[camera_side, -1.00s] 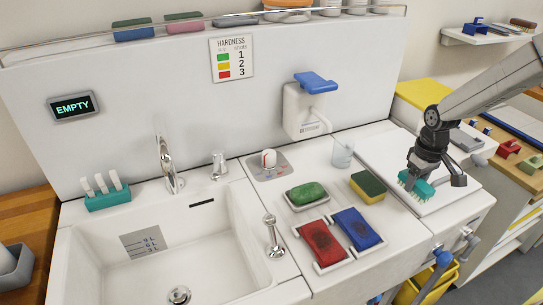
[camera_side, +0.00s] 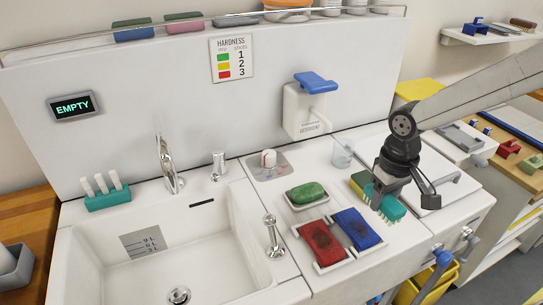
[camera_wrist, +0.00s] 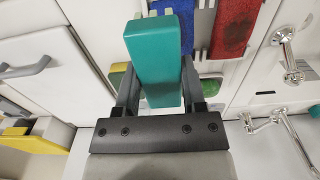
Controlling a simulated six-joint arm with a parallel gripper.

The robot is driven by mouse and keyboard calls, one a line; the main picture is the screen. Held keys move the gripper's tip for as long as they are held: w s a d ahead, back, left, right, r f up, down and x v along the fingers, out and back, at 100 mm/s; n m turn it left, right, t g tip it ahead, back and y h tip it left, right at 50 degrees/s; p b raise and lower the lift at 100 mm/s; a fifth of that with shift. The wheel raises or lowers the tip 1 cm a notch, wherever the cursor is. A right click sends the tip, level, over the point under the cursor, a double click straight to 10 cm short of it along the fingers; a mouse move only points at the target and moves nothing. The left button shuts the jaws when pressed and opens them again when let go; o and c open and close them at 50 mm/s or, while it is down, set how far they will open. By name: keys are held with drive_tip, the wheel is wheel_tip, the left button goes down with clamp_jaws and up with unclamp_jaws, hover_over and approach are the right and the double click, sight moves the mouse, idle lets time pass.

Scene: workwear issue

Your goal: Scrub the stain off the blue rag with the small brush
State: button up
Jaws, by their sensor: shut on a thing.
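My gripper (camera_side: 379,196) is shut on the small teal brush (camera_side: 393,208). It holds the brush to the right of the blue rag, apart from it in the side view. The brush's pale bristles show at its edge. In the wrist view the teal brush (camera_wrist: 153,55) fills the space between the jaws of my gripper (camera_wrist: 158,88). The blue rag (camera_side: 367,236) lies on a white holder on the counter with a dark stain on it. In the wrist view the brush partly hides the blue rag (camera_wrist: 185,22).
The red rag (camera_side: 318,238), also stained, lies left of the blue one. A green soap bar (camera_side: 306,193) in a dish sits behind the rags. A sponge (camera_side: 361,184) is partly hidden by my gripper. The sink (camera_side: 105,250) is at left, and a clear cup (camera_side: 342,155) stands behind.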

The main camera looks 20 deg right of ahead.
sight(370, 241)
drive_tip(key=shift+s+a+r, duration=0.2)
drive_tip(key=shift+s+a, duration=0.15)
drive_tip(key=shift+a, duration=0.15)
drive_tip(key=shift+s+a+r, duration=0.15)
drive_tip(key=shift+s+a, duration=0.15)
drive_tip(key=shift+a, duration=0.2)
drive_tip(key=shift+f, duration=0.15)
drive_tip(key=shift+f, duration=3.7)
drive_tip(key=shift+w, duration=0.35)
clamp_jaws()
drive_tip(key=shift+w+f, duration=0.15)
drive_tip(key=shift+w, duration=0.4)
drive_tip(key=shift+w+f, duration=0.15)
drive_tip(key=shift+w, duration=2.2)
drive_tip(key=shift+s, duration=3.3)
wheel_tip(370, 241, up, 8)
drive_tip(key=shift+r, duration=0.15)
